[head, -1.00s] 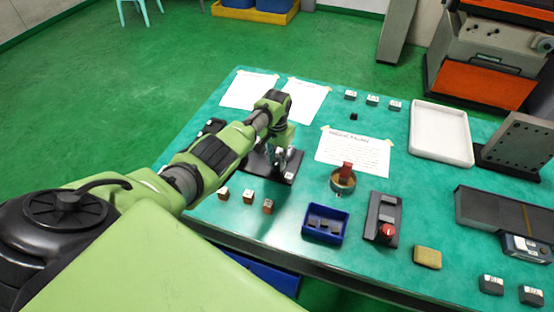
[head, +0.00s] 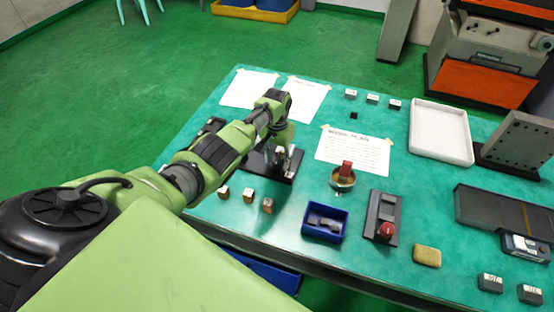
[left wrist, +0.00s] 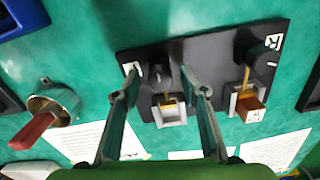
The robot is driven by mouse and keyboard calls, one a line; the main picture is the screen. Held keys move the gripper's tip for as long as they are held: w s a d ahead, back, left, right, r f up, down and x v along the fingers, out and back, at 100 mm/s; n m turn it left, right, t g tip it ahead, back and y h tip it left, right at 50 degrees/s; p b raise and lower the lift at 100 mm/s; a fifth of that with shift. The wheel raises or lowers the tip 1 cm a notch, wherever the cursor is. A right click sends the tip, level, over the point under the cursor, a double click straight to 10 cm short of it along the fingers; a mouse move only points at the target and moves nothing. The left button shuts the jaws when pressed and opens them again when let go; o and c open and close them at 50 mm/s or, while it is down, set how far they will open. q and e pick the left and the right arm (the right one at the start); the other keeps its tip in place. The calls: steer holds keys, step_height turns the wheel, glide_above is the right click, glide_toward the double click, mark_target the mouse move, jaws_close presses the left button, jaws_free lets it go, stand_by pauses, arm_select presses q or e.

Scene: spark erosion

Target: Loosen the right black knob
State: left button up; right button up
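A black fixture plate (left wrist: 205,45) lies on the green table, and it also shows in the head view (head: 290,178). The other black knob (left wrist: 260,60) stands apart, outside the fingers, near a white letter mark. The wrist view is turned round against the head view, where my left gripper (head: 284,154) partly hides the plate. My right gripper is not in view.
A round holder with a red handle (head: 345,172) stands right of the plate. A blue bin (head: 343,235) and a black switch box (head: 370,225) are nearer the front edge. Paper sheets (head: 355,152) lie behind.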

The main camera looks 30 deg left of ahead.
mark_target(277, 161)
arm_select(q)
step_height(277, 161, up, 12)
stand_by(0.6)
stand_by(0.4)
